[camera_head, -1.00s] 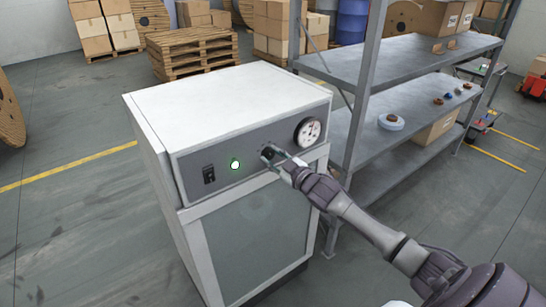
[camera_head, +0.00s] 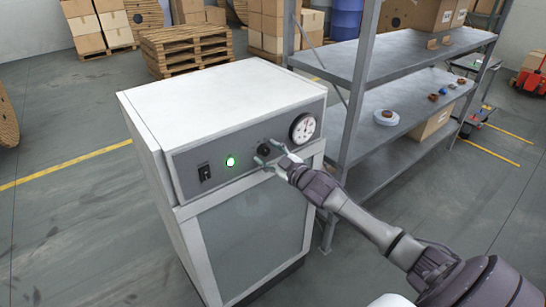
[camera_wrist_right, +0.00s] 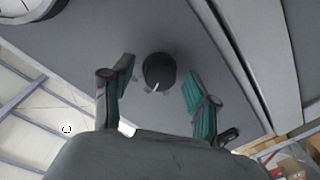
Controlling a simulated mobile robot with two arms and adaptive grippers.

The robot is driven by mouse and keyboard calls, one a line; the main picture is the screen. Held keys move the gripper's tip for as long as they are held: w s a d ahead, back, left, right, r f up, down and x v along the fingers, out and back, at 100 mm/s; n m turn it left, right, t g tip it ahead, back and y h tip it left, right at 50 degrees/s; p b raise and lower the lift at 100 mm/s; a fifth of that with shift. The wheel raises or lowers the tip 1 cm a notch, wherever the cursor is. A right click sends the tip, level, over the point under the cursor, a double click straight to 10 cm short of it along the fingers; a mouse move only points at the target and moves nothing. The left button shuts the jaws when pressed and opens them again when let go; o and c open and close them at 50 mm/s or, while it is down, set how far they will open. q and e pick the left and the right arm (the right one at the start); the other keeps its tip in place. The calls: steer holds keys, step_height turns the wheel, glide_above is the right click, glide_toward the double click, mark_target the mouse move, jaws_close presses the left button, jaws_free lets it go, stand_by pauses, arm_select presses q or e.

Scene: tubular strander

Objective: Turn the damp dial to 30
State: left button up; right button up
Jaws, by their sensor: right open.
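The black dial (camera_head: 264,150) is on the grey front panel of a white cabinet (camera_head: 228,100), between a green lamp and a round gauge. My right gripper (camera_head: 268,156) is at the panel, just in front of the dial. In the wrist view its two green-padded fingers (camera_wrist_right: 160,90) are spread, one on each side of the dial, with gaps between pads and dial. Scale figures around the dial are too small to read. My left gripper is not in view.
The round gauge (camera_head: 303,128) is right of the dial. The lit green lamp (camera_head: 230,162) and a black switch (camera_head: 205,173) are left of it. A grey metal shelf (camera_head: 400,85) stands close on the right. Floor left of the cabinet is clear.

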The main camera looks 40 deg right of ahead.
steer(key=s, duration=1.2)
steer(key=shift+d+r, duration=0.2)
steer(key=shift+d, duration=0.25)
steer(key=shift+w+f, duration=0.1)
steer(key=s+d+f+m+g+h, duration=0.1)
steer(key=s+d+f+m+g, duration=0.15)
steer(key=f, duration=0.85)
steer(key=s+d+f+m+g+h, duration=0.1)
steer(key=s+f+g+h, duration=0.15)
steer(key=f, duration=0.85)
steer(key=s+a+f+m+g, duration=0.1)
steer(key=s+a+f+g, duration=0.1)
steer(key=s+f, duration=0.45)
steer(key=s+a+f+g, duration=0.1)
steer(key=s+f, duration=0.2)
steer(key=f, duration=0.6)
steer(key=s+a+f+g, duration=0.3)
steer(key=s+a+f, duration=0.3)
steer(key=s, duration=0.3)
steer(key=s+a+f+g+y, duration=0.1)
steer(key=s+a+f+g, duration=0.1)
steer(key=s+a+f, duration=0.4)
steer(key=s+a+f+g+y, duration=0.1)
steer(key=s+a+f+g, duration=0.2)
steer(key=s, duration=1.1)
steer(key=a+f, duration=0.3)
steer(key=f, duration=0.1)
steer(key=shift+s+a+f+g, duration=0.25)
steer(key=shift+f+g, duration=0.05)
steer(key=shift+f, duration=0.05)
